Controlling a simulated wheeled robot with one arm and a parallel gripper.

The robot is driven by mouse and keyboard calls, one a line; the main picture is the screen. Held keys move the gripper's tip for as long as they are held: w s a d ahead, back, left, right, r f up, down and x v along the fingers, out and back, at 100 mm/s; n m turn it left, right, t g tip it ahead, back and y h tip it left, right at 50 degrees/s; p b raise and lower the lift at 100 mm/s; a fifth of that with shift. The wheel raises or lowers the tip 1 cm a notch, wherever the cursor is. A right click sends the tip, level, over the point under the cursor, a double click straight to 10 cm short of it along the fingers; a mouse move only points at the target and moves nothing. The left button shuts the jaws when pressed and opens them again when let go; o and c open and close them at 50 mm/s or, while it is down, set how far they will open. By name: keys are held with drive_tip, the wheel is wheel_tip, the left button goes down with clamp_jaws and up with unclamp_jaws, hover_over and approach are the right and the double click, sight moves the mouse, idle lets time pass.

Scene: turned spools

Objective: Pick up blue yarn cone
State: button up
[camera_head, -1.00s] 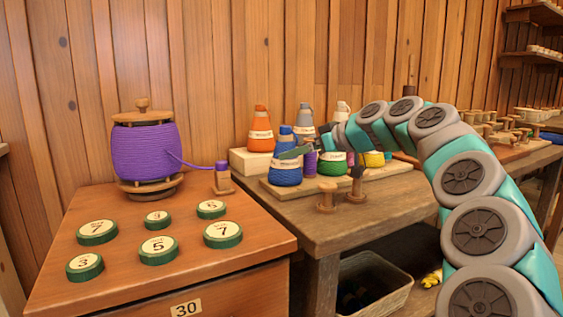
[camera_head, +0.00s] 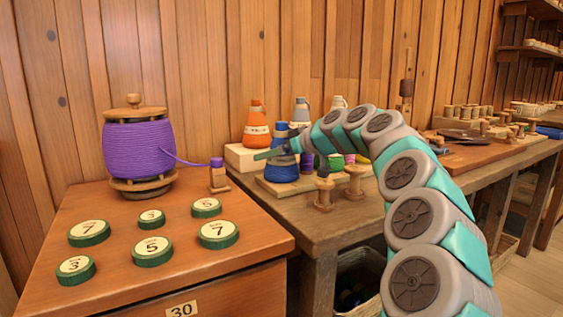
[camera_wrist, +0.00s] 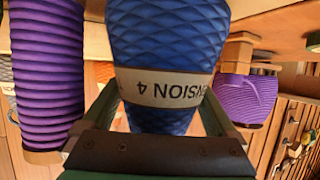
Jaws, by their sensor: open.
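The blue yarn cone (camera_head: 280,171) stands upright on a low wooden board near the front left of the workbench. In the head view, my gripper (camera_head: 268,154) lies across its upper part and hides some of it. In the wrist view, the blue cone (camera_wrist: 168,45) appears upside down with a cream label band. My open gripper (camera_wrist: 160,105) has a finger on each side of the cone there. I cannot tell whether either finger touches it.
An orange cone (camera_head: 256,125) stands behind on a raised block. A purple spool (camera_wrist: 46,75) is close beside the blue cone. Other cones and wooden spools (camera_head: 324,193) crowd the right. A big purple yarn spool (camera_head: 139,150) and several green discs occupy the left cabinet.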

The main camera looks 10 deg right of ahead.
drive_tip(key=shift+r, duration=0.1)
drive_tip(key=c, duration=1.5)
drive_tip(key=shift+o, duration=0.2)
drive_tip(key=shift+d+r, duration=0.1)
